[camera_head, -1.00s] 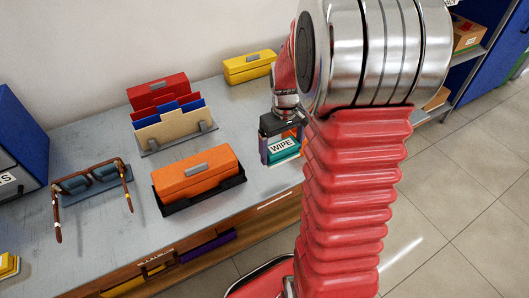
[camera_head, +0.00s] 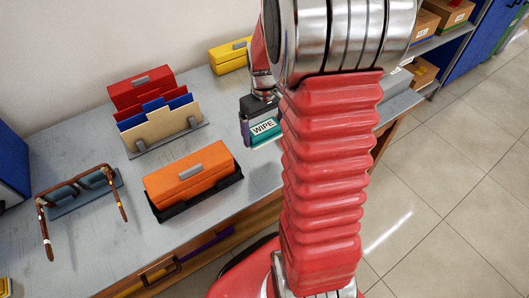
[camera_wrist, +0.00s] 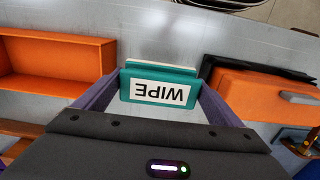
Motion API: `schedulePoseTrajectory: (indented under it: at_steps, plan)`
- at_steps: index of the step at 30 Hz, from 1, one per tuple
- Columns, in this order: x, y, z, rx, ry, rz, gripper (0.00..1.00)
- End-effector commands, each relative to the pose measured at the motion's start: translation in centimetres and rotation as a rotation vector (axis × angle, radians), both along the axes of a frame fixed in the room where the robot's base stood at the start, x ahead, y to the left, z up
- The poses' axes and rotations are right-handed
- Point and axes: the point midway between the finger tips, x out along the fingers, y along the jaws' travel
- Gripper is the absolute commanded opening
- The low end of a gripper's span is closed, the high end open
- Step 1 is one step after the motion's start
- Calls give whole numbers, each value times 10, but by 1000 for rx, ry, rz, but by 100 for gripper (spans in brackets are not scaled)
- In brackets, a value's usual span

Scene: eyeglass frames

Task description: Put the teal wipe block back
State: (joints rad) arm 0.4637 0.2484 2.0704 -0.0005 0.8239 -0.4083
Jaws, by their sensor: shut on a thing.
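The teal wipe block (camera_head: 266,132) carries a white WIPE label and is held between the fingers of my gripper (camera_head: 262,122). In the wrist view the teal wipe block (camera_wrist: 159,77) fills the gap between the purple fingers, its label upside down, and my gripper (camera_wrist: 158,88) is shut on it. The block is over the right part of the grey bench (camera_head: 75,235); its height above the top is hard to tell. An open orange bin (camera_wrist: 65,62) is left of the block in the wrist view. My arm hides that bin in the head view.
An orange case (camera_head: 190,178) sits in a black tray left of my gripper. Behind are a folder rack (camera_head: 160,125), a red case (camera_head: 142,88) and a yellow case (camera_head: 230,55). Eyeglasses (camera_head: 80,190) rest at the left. Shelves with cardboard boxes (camera_head: 443,14) stand at the right.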

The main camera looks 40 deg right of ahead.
Motion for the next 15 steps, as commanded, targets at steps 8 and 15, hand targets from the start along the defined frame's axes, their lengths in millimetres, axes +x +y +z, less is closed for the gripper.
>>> schedulePoseTrajectory:
  at_steps: [8,15]
  plan:
    - [-1,0,-44,2,4,-1,68]
    - [0,-1,-57,0,-1,-1,68]
